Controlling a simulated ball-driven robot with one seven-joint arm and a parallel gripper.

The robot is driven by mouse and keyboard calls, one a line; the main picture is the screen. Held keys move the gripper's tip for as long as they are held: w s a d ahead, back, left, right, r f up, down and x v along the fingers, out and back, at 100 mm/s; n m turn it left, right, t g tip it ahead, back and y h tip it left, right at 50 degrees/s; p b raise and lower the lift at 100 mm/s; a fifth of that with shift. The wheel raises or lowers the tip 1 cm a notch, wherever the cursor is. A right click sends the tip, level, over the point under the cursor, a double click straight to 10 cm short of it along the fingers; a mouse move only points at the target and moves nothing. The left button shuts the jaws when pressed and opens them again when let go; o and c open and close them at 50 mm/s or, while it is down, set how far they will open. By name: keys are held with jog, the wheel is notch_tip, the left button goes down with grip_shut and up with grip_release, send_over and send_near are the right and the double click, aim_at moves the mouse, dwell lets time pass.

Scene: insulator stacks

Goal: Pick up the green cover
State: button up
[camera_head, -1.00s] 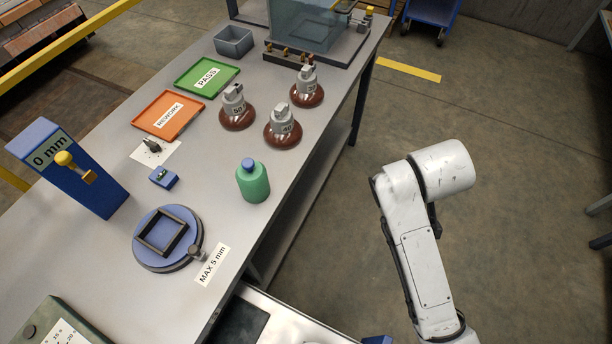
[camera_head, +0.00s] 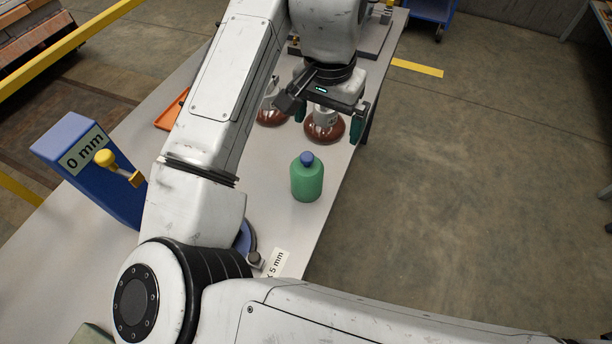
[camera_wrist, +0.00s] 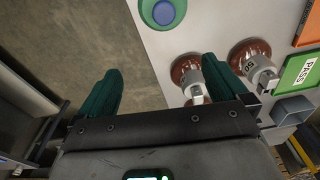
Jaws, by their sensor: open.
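The green cover (camera_head: 307,182) is bottle-shaped with a blue knob on top. It stands upright on the grey table, close to its right edge. In the wrist view the green cover (camera_wrist: 163,28) shows from above at the top edge, partly cut off. My gripper (camera_head: 328,118) is open and empty, pointing down above the table, farther back than the cover and apart from it. Its two dark green fingers (camera_wrist: 160,66) are spread wide in the wrist view, with nothing between them touching.
Brown insulator stacks with grey tops (camera_head: 324,127) stand below my gripper; two show in the wrist view (camera_wrist: 248,50). A blue 0 mm gauge (camera_head: 85,165) stands at left. My arm hides much of the table. Open floor lies right of the table edge.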

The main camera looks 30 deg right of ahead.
aim_at(309, 168)
jog(key=a, duration=0.3)
jog(key=shift+s+f+g+y, duration=0.1)
jog(key=shift+s+g+y, duration=0.05)
jog(key=shift+g+y, duration=0.2)
jog(key=shift+a+f, duration=0.1)
jog(key=shift+f, duration=0.25)
notch_tip(309, 168, down, 5)
jog(key=shift+r, duration=0.1)
jog(key=f, duration=0.4)
jog(key=shift+s+a+f+b, duration=0.1)
jog(key=shift+s+a+b, duration=0.05)
jog(key=shift+a+b, duration=0.2)
jog(key=shift+f, duration=0.5)
jog(key=shift+c, duration=0.4)
jog(key=c, duration=0.9)
jog(key=shift+o, duration=0.2)
jog(key=shift+r, duration=0.1)
